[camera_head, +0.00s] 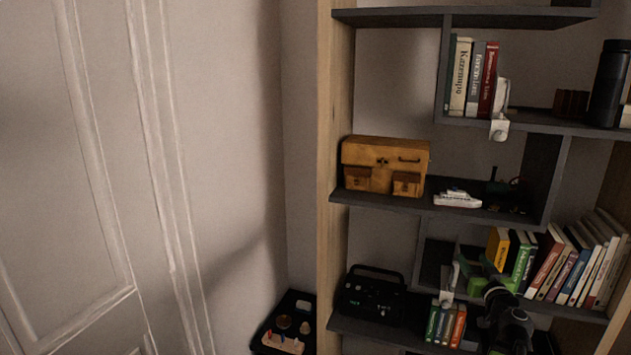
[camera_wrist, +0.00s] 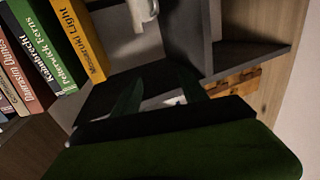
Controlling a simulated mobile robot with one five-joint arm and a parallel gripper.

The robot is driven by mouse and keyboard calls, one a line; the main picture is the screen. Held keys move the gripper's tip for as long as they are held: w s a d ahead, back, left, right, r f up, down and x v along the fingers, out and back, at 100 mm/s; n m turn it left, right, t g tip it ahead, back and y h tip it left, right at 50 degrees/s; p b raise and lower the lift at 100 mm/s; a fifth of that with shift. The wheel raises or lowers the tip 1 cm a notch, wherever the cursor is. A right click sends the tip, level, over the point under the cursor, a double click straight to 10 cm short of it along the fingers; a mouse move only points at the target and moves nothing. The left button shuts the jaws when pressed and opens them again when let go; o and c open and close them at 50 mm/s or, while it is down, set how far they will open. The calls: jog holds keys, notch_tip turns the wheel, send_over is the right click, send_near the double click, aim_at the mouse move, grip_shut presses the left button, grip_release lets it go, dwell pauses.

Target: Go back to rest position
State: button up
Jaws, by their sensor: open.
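My gripper (camera_head: 487,270) is at the lower right of the head view, with green fingers, in front of the shelf near the row of books. In the wrist view my gripper (camera_wrist: 160,92) shows two dark green fingers spread apart. No object is visible held between them. A small pale patch shows behind the fingers, too little of it to tell what it is. My arm reaches up from the bottom of the head view and hides part of the lower shelf.
The shelf unit (camera_head: 336,240) holds a yellow-brown chest (camera_head: 385,163), a white toy ship (camera_head: 457,199), a black radio (camera_head: 372,295) and several books (camera_head: 570,262). A yellow book (camera_wrist: 78,38) stands close by. A white fixture (camera_head: 447,285) is left of my gripper. A door is left.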

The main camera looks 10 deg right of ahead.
jog(key=w+a+f+m, duration=0.1)
jog(key=w+a, duration=0.4)
jog(key=a, duration=0.4)
jog(key=w+a+f+m+g, duration=0.1)
jog(key=w+a, duration=0.4)
jog(key=a, duration=0.4)
jog(key=w+a+m, duration=0.2)
jog(key=w+a, duration=0.3)
jog(key=a, duration=0.4)
jog(key=s+a+f+n+g+y, duration=0.1)
jog(key=s+a+f+g, duration=0.3)
jog(key=a+f, duration=0.3)
jog(key=s+a+f+g+y, duration=0.1)
jog(key=s+a+f+g, duration=0.3)
jog(key=f, duration=0.5)
jog(key=s+a+f+n+g+y, duration=0.1)
jog(key=s+a+f+n+g, duration=0.2)
jog(key=s, duration=0.3)
jog(key=s+a+f+n+g+y, duration=0.2)
jog(key=s+a+f+n+g, duration=0.1)
jog(key=s, duration=0.4)
jog(key=shift+s+a+g, duration=0.2)
jog(key=shift+a+g, duration=0.5)
jog(key=shift+g, duration=0.4)
